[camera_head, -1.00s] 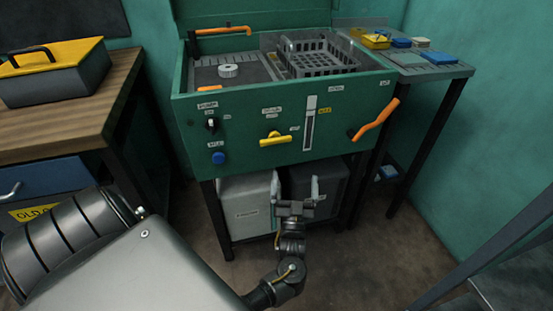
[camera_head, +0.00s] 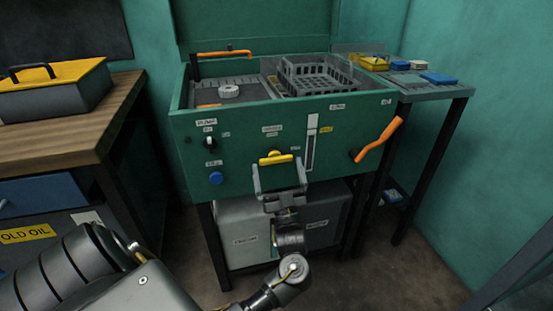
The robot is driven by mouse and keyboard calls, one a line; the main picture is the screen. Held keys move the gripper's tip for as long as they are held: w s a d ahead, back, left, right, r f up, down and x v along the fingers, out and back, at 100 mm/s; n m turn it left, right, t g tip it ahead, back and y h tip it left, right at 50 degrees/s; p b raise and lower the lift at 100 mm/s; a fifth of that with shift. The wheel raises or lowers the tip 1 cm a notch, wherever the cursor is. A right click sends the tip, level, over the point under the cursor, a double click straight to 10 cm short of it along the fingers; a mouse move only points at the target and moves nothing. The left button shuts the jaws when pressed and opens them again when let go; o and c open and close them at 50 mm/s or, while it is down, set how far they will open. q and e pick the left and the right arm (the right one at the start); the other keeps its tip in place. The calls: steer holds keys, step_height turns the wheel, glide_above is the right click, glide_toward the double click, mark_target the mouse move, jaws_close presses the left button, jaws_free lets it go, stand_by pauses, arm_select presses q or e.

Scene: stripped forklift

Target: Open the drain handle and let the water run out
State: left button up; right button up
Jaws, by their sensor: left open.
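The green washer cabinet (camera_head: 235,134) has a yellow handle (camera_head: 277,157) on the middle of its front panel, lying roughly level. An orange lever (camera_head: 379,140) slants up to the right on the right of the same panel. The labels are too small to read, so I cannot tell which one is marked as the drain. My left gripper (camera_head: 279,168) is open and empty, with its two fingers spread just below and in front of the yellow handle. I cannot tell whether it touches the handle. No running water shows. My right gripper is out of view.
A grey basket (camera_head: 318,76) and a round part (camera_head: 229,91) are in the cabinet's open top. Grey containers (camera_head: 243,236) stand under it. A wooden bench (camera_head: 62,131) with a yellow-lidded toolbox is at left. A side table (camera_head: 432,90) stands at right.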

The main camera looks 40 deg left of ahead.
mark_target(276, 158)
arm_select(q)
steer(key=shift+x, duration=1.65)
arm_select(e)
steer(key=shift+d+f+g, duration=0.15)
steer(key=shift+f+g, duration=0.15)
arm_select(q)
steer(key=c, duration=0.9)
steer(key=shift+o, duration=0.2)
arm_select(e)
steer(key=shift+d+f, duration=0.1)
